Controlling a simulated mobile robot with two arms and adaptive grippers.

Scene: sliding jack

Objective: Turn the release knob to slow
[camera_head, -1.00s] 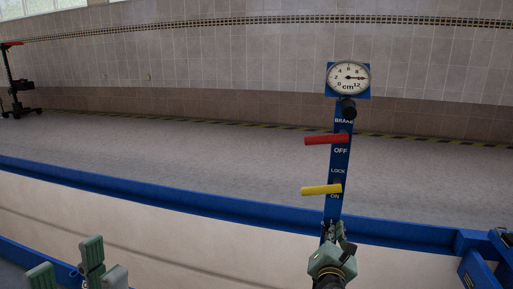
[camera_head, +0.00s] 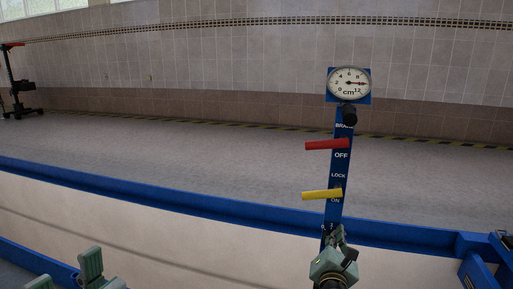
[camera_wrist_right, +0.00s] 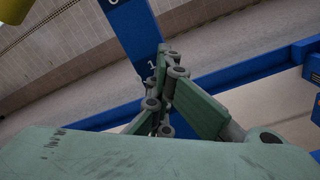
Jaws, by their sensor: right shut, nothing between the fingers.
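A blue upright post (camera_head: 339,165) carries a round dial in cm (camera_head: 349,83), a black knob (camera_head: 349,115), a red lever (camera_head: 327,144) beside BRAKE and OFF, and a yellow lever (camera_head: 322,194) beside LOCK and ON. No knob marked release or slow can be read. My right gripper (camera_head: 336,234) is shut and empty at the foot of the post and hides that part. In the right wrist view its fingers (camera_wrist_right: 167,76) are together in front of the blue post (camera_wrist_right: 134,30); contact is unclear. My left gripper (camera_head: 65,273) is open and empty at lower left.
A long blue rail (camera_head: 200,205) runs behind the right gripper, with a pale surface (camera_head: 180,240) in front. More blue frame (camera_head: 478,265) stands at lower right. Grey floor (camera_head: 180,155) reaches a tiled wall. A black and red stand (camera_head: 15,80) is at far left.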

